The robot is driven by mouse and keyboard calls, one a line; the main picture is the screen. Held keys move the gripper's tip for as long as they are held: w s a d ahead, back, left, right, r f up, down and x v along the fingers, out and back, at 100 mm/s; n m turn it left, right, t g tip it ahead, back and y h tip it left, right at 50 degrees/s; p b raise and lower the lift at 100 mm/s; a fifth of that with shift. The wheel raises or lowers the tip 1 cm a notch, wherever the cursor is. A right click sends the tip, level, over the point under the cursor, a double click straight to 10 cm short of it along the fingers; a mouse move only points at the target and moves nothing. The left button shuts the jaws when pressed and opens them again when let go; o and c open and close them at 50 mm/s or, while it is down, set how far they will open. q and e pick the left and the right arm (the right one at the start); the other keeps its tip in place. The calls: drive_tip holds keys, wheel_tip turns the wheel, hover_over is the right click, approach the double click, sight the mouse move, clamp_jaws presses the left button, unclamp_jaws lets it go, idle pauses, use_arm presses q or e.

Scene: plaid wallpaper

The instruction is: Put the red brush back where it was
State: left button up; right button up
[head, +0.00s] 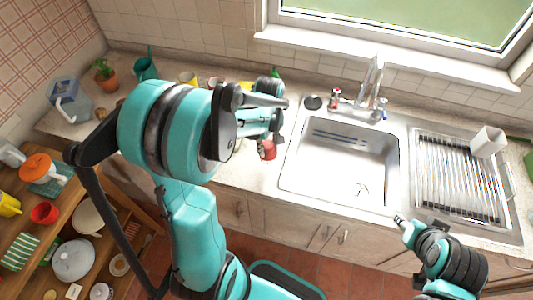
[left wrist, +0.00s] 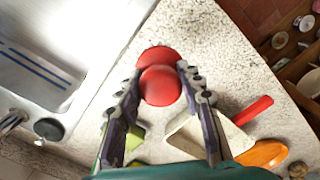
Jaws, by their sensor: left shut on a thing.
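The red brush (left wrist: 160,86) shows in the left wrist view as two rounded red parts, one over the other, between the fingertips. In the head view a red piece of it (head: 268,150) shows under my left gripper (head: 270,128), just left of the sink. My left gripper, also in the left wrist view (left wrist: 158,80), is shut on the brush over the counter. I cannot tell whether the brush touches the counter. My right gripper (head: 401,221) is in front of the sink's right end, and its fingers are too small to read.
The steel sink (head: 345,160) is beside the brush, with a faucet (head: 370,78) behind. A drying rack (head: 455,180) with a white cup (head: 488,141) is at right. A pale triangular thing (left wrist: 185,128) and an orange item (left wrist: 264,153) lie near the left gripper.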

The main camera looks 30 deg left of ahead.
sight(266, 152)
use_arm(q)
drive_tip(key=shift+w+a+f, duration=0.4)
drive_tip(key=shift+a+f, duration=0.05)
drive_tip(key=shift+a, duration=0.2)
drive_tip(key=shift+f+b, duration=0.6)
drive_tip(key=shift+f, duration=1.4)
drive_tip(key=shift+f, duration=0.1)
drive_tip(key=o, duration=1.2)
